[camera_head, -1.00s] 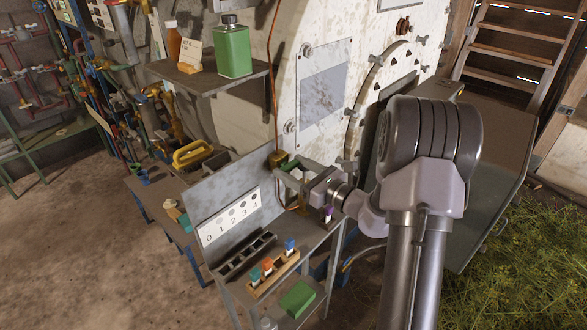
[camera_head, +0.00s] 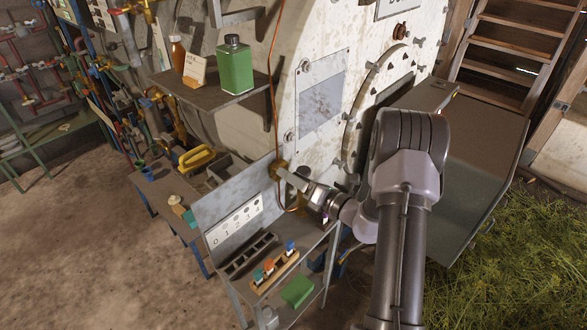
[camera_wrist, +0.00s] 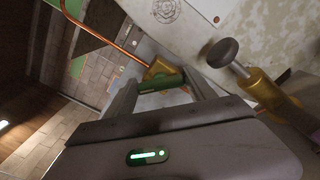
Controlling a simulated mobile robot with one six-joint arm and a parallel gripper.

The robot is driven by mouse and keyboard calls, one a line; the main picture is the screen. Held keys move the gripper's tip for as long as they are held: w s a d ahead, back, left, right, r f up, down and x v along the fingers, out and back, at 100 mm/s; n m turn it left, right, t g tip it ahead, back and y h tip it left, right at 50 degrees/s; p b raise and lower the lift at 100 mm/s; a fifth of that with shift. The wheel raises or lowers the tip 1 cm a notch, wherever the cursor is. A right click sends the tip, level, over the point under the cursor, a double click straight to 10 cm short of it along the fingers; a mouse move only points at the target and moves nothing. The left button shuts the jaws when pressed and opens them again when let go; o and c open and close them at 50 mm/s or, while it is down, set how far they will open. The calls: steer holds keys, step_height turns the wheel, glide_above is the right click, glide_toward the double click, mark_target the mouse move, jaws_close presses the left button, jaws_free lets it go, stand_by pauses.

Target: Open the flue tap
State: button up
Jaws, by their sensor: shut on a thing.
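The flue tap appears to be the brass fitting (camera_head: 277,168) on the white boiler front, joined to a thin copper pipe. In the wrist view its brass body (camera_wrist: 161,69) sits just beyond the fingers, with a short green handle (camera_wrist: 153,85) lying across between them. My gripper (camera_head: 288,174) reaches the tap from the right, its fingers almost edge-on in the head view. In the wrist view the gripper (camera_wrist: 162,88) is shut on the green handle. The fingers hide the handle in the head view.
A second brass valve with a dark round knob (camera_wrist: 222,53) is close right of the fingers. A steel bench with a number card (camera_head: 236,222) and a rack of small bottles (camera_head: 274,271) stands below. A shelf (camera_head: 215,91) with a green can (camera_head: 235,66) is above left.

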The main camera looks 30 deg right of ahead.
steer(key=shift+f+m+p, duration=0.2)
steer(key=shift+m+p, duration=3.25)
steer(key=shift+m, duration=1.45)
steer(key=o, duration=1.4)
steer(key=shift+d, duration=0.1)
steer(key=shift+s, duration=0.1)
steer(key=v, duration=1.7)
steer(key=shift+s+p, duration=0.15)
steer(key=shift+p, duration=0.25)
